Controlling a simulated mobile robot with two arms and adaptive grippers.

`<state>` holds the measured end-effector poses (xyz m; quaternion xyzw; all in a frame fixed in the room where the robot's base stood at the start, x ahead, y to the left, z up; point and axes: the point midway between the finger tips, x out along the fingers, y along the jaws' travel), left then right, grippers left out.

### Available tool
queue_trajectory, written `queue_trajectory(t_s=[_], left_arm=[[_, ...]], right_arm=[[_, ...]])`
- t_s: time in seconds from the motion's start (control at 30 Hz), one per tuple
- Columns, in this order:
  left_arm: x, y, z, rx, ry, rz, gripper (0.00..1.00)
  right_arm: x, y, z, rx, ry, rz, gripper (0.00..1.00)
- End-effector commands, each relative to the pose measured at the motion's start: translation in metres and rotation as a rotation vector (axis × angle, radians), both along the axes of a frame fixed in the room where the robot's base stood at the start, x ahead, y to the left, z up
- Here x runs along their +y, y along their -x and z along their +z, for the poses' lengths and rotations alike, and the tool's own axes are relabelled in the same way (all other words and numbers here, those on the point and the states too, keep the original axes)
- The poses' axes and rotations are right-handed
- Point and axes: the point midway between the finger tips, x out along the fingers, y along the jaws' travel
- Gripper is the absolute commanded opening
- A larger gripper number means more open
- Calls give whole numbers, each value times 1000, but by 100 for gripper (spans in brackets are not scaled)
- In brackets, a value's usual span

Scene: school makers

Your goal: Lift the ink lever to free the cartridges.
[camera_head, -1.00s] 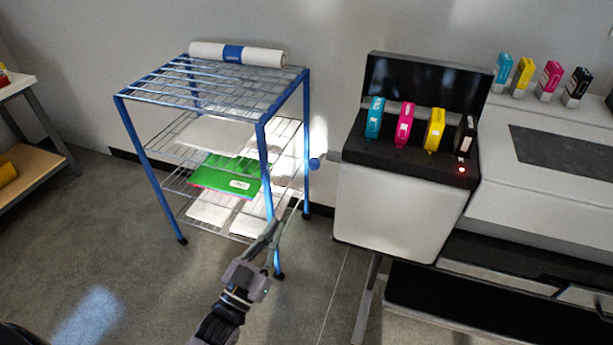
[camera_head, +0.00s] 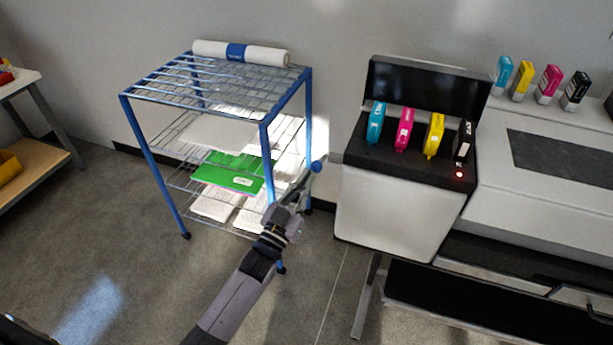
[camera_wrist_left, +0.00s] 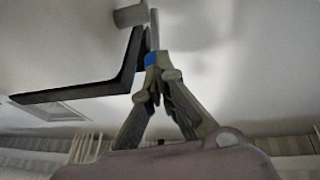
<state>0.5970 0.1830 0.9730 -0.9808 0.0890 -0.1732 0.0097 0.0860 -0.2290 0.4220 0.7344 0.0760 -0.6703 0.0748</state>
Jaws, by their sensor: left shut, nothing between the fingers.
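The ink lever ends in a blue knob (camera_head: 319,166) at the left side of the printer's ink station (camera_head: 392,205). The blue knob also shows in the left wrist view (camera_wrist_left: 151,58), with a grey rod beyond it. Cyan (camera_head: 376,123), magenta (camera_head: 404,130), yellow (camera_head: 434,136) and black (camera_head: 463,140) cartridges stand in the station, its dark lid raised behind them. A red light glows beside the black one. My left gripper (camera_head: 305,179) is shut and empty, its tips just below the knob; I cannot tell if they touch it. My right gripper is not in view.
A blue wire shelf (camera_head: 265,125) with paper and a green pack stands close left of my left gripper. A paper roll (camera_head: 240,53) lies on its top. Several spare cartridges stand on the printer top (camera_head: 490,110). Open floor (camera_head: 130,280) lies at the front left.

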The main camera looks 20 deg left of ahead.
Motion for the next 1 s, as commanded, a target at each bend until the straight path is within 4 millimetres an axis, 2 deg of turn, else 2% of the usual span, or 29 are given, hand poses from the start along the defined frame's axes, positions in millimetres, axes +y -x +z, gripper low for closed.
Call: queue_trajectory(t_s=[0.47, 0.7, 1.0], left_arm=[[-1, -4, 2, 2, 0, 0, 0], [-1, -4, 10, 47, -2, 0, 0], [-1, -5, 14, 89, -3, 0, 0]], right_arm=[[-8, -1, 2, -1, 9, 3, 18], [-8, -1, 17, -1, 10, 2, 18], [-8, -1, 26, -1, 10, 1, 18]])
